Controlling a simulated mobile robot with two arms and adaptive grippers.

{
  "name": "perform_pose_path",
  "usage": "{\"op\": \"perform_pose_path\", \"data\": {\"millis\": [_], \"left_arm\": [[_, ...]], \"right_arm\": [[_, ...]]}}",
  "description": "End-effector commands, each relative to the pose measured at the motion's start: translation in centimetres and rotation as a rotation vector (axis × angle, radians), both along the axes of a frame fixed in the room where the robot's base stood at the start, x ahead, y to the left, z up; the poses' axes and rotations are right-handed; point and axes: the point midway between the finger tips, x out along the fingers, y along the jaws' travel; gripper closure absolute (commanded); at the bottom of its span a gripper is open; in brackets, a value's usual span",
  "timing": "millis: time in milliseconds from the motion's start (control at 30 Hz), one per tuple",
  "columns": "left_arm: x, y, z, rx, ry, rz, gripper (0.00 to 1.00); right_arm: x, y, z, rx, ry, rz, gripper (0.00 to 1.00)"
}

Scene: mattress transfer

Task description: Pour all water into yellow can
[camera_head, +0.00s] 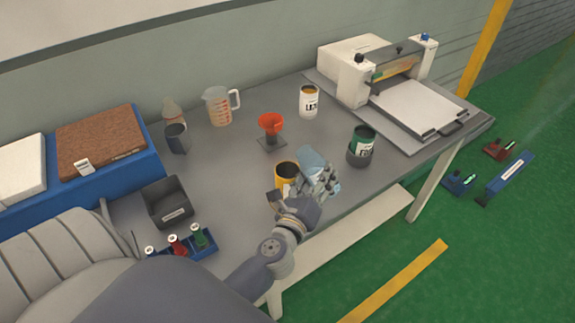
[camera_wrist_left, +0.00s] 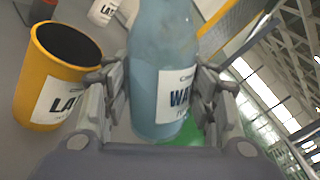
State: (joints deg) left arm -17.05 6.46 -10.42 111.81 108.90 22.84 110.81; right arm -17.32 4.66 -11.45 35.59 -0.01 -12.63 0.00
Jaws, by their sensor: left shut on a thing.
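The yellow can (camera_head: 287,171) stands upright on the grey table near its front edge, with a dark open top. In the left wrist view the yellow can (camera_wrist_left: 36,103) is at the left, beside the gripper. My left gripper (camera_head: 318,183) is shut on a blue bottle (camera_head: 312,160) just right of the can. In the left wrist view the bottle (camera_wrist_left: 160,75) sits between the fingers, with a label partly reading "WA". The bottle's top is cut off in that view, so I cannot tell whether water flows. My right gripper is not in view.
A green can (camera_head: 362,140) stands in a dark holder to the right. A white can (camera_head: 309,99), an orange funnel (camera_head: 271,122) and a measuring jug (camera_head: 218,104) stand farther back. A black bin (camera_head: 167,201) is at left. A press machine (camera_head: 390,85) fills the right end.

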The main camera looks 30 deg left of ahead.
Motion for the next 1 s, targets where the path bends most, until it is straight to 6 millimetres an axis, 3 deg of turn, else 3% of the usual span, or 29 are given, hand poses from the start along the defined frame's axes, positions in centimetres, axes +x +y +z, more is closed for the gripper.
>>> {"op": "perform_pose_path", "data": {"millis": [300,367,1000], "left_arm": [[0.1,-0.1,1.4,-0.16,-0.024,-0.002,0.77],[0.1,-0.2,0.6,-0.179,-0.025,-0.001,0.77],[0.1,-0.5,-0.3,-0.262,-0.036,-0.001,0.77]], "right_arm": [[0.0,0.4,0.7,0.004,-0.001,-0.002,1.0],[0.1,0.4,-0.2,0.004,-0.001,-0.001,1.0],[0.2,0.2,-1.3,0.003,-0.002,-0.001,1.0]]}}
